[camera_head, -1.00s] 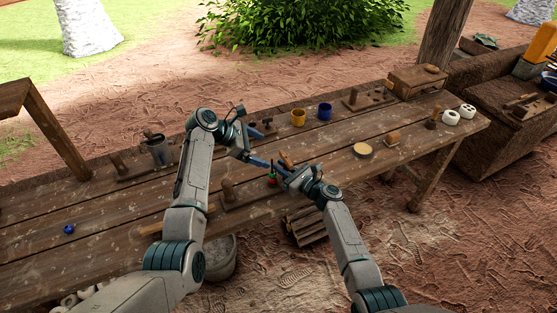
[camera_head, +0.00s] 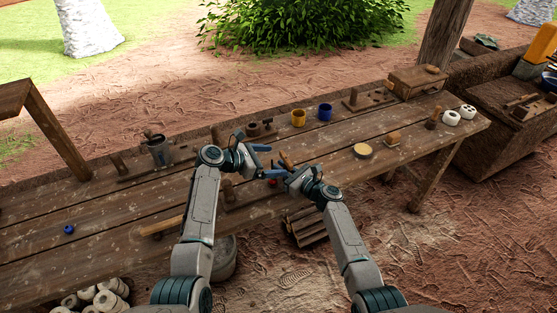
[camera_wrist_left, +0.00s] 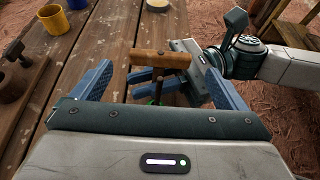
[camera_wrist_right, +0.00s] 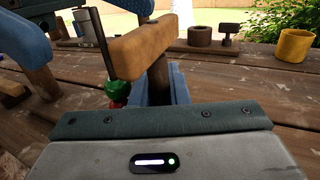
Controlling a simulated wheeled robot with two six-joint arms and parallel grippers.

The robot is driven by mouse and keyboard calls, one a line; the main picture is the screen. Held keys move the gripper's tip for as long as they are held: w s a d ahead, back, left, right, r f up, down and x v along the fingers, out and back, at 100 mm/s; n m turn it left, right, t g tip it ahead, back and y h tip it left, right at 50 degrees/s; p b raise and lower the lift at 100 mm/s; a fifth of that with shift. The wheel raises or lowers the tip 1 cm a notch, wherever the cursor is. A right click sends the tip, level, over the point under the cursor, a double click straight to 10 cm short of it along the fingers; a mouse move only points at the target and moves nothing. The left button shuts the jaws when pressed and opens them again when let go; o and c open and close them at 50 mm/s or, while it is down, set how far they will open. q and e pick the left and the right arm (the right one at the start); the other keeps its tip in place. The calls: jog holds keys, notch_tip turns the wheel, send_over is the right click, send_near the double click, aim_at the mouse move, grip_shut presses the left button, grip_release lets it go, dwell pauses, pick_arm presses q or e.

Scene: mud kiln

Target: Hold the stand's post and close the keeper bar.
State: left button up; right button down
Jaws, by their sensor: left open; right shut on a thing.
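The stand's wooden keeper bar (camera_head: 286,160) shows between my two grippers in the head view. In the right wrist view the keeper bar (camera_wrist_right: 155,44) lies across the top of the brown post (camera_wrist_right: 158,82), with a thin dark rod (camera_wrist_right: 103,45) at its near left end. My right gripper (camera_wrist_right: 160,88) is shut on the post, below the bar. My left gripper (camera_wrist_left: 160,82) is open, its fingers spread wide on both sides of the bar (camera_wrist_left: 160,59), apparently touching nothing. A green and red piece (camera_wrist_right: 118,90) sits by the post. The stand's base is mostly hidden.
A yellow mug (camera_head: 298,118) and a blue mug (camera_head: 325,112) stand behind on the table (camera_head: 120,220). A round pale disc (camera_head: 363,150) lies to the right. A wooden stand (camera_head: 229,194) is close to my left forearm.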

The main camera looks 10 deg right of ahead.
aim_at(284, 159)
pick_arm(q)
jog(key=shift+x, duration=1.55)
jog(key=shift+c, duration=0.2)
jog(key=c, duration=1)
jog(key=shift+o, duration=0.3)
jog(key=shift+w+a+m+g, duration=0.1)
jog(key=shift+w+m+g, duration=0.1)
jog(key=shift+m+g, duration=0.55)
jog(key=shift+w+m+g, duration=0.2)
jog(key=shift+m+g, duration=0.45)
jog(key=shift+g, duration=0.2)
jog(key=shift+w+m+g, duration=0.25)
jog(key=shift+m+g, duration=0.45)
jog(key=shift+g, duration=0.1)
jog(key=shift+m+g, duration=0.3)
jog(key=o, duration=1)
jog(key=shift+a, duration=0.1)
